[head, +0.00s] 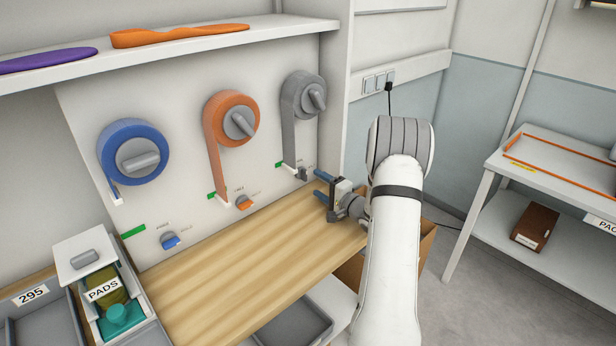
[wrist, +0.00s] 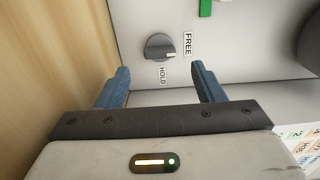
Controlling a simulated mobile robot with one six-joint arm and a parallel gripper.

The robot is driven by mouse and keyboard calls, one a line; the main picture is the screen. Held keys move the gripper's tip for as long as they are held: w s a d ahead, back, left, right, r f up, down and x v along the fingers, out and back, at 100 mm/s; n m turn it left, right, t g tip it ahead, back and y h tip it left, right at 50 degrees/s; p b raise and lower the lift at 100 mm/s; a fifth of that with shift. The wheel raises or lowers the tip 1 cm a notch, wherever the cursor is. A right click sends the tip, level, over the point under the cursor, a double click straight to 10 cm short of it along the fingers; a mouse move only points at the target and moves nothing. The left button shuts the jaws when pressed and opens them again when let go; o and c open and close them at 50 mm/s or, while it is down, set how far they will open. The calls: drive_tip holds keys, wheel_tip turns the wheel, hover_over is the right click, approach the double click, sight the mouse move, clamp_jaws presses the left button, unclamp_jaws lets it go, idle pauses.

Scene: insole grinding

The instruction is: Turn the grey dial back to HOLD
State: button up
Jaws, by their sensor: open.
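The grey dial (head: 302,174) is the small knob at the lower right of the wall panel, under the grey belt wheel. In the wrist view the dial (wrist: 159,47) sits ahead of my gripper, with its white mark at the right side, toward the FREE label (wrist: 188,44). The HOLD label (wrist: 163,75) is just below the dial in that view. My gripper (wrist: 160,78) is open and empty, its blue fingers pointing at the panel. The dial lies between the lines of the fingers, apart from them. In the head view my gripper (head: 323,184) is right of the dial.
The orange dial (head: 244,202) and blue dial (head: 170,240) stand further left on the same panel. The grey wheel (head: 304,95) is above. A wooden worktop (head: 235,275) runs below, largely clear. A shelf (head: 180,53) with insoles overhangs the panel.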

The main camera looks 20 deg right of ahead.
sight(307, 177)
drive_tip(key=p+x, duration=0.1)
drive_tip(key=x, duration=0.4)
drive_tip(key=shift+w+a, duration=0.25)
drive_tip(key=shift+w, duration=0.1)
drive_tip(key=shift+c, duration=0.4)
drive_tip(key=c, duration=0.9)
